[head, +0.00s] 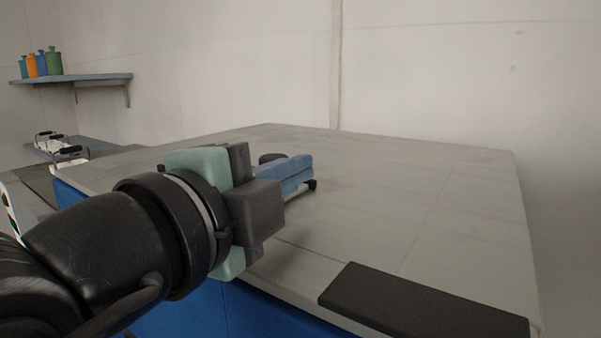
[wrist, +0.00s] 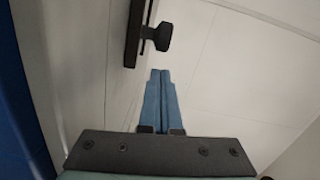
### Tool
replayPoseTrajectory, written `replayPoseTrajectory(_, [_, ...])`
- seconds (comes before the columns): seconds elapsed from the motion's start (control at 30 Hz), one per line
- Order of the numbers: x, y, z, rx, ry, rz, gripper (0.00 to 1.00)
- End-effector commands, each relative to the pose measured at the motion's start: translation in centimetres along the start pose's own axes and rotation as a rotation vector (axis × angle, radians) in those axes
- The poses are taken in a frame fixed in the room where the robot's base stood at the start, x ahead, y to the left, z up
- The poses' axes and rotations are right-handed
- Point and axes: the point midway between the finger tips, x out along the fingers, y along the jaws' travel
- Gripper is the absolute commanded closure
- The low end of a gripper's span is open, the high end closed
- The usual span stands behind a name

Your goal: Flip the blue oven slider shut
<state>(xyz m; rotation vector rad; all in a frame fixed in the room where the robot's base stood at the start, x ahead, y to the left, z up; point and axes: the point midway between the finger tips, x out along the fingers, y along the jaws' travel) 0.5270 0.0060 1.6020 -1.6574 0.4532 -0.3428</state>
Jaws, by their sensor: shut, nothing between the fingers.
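My gripper (head: 305,170) reaches over the grey worktop, its two blue fingers closed together with nothing between them. In the wrist view the closed fingertips (wrist: 160,74) point at a dark knob (wrist: 158,37), which stands beside a dark bar (wrist: 134,32). The fingertips appear just short of the knob, and I cannot tell whether they touch it. In the head view a small dark piece shows behind the fingers, mostly hidden. No blue slider shows clearly in either view, and I cannot tell whether the knob and bar belong to it.
The grey worktop (head: 440,185) is mostly bare, above a blue front (head: 185,315). A dark flat slab (head: 420,300) lies at its near right edge. A wall shelf (head: 95,79) at the left holds several coloured bottles (head: 42,65). White equipment (head: 60,146) stands below the shelf.

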Motion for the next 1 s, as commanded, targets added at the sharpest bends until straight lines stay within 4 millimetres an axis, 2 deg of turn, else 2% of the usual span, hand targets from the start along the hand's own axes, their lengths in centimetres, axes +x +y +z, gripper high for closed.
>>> replayPoseTrajectory(0.2, [0.3, 0.0, 1.4, 0.000, 0.000, -0.001, 1.00])
replayPoseTrajectory(0.6, [0.3, 0.0, 1.9, 0.000, -0.001, -0.001, 1.00])
replayPoseTrajectory(0.67, [0.4, 0.0, 2.5, 0.001, -0.001, 0.000, 1.00])
replayPoseTrajectory(1.0, [0.9, -0.9, 8.4, 0.000, -0.001, 0.000, 1.00])
